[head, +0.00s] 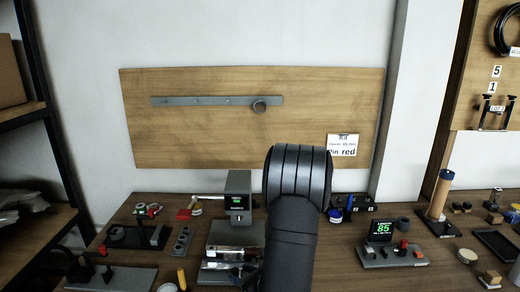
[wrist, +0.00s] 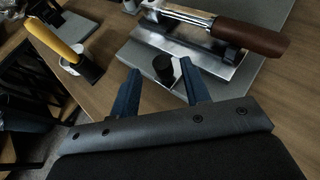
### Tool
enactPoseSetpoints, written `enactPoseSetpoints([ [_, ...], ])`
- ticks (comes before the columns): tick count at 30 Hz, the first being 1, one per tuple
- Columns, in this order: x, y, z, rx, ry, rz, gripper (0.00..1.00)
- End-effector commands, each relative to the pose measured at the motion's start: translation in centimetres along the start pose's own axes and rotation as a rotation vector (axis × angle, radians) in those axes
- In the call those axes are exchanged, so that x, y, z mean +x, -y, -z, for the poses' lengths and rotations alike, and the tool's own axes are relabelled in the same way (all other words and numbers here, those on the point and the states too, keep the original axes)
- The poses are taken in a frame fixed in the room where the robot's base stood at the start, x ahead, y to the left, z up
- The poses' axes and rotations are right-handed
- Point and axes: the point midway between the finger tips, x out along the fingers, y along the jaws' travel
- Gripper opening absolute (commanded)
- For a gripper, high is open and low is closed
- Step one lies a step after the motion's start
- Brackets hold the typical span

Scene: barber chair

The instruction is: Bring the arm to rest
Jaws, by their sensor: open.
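My gripper (wrist: 160,68) is open in the wrist view, with its two dark blue fingers apart. Nothing is held between them. A black round knob (wrist: 163,68) on a metal plate shows beyond the fingertips; I cannot tell how far off it is. In the head view my black arm rises in the middle foreground and is bent over at the top. It hides part of the workbench (head: 340,270), and my gripper is not clear there.
A metal device with a brown handle (wrist: 250,36) lies beyond my fingers. A yellow-handled tool (wrist: 56,40) stands at upper left. In the head view, a grey machine (head: 238,195) stands left of my arm and a display reading 85 (head: 383,229) stands right.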

Motion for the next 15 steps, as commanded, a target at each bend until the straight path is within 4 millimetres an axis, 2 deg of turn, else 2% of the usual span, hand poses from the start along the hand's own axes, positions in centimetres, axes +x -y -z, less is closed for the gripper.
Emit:
enactPoseSetpoints([
  [3, -2.2, 0.1, 0.0, 0.001, 0.001, 0.005, 0.43],
  [15, -8.6, 0.0, 0.0, 0.002, 0.001, 0.003, 0.43],
])
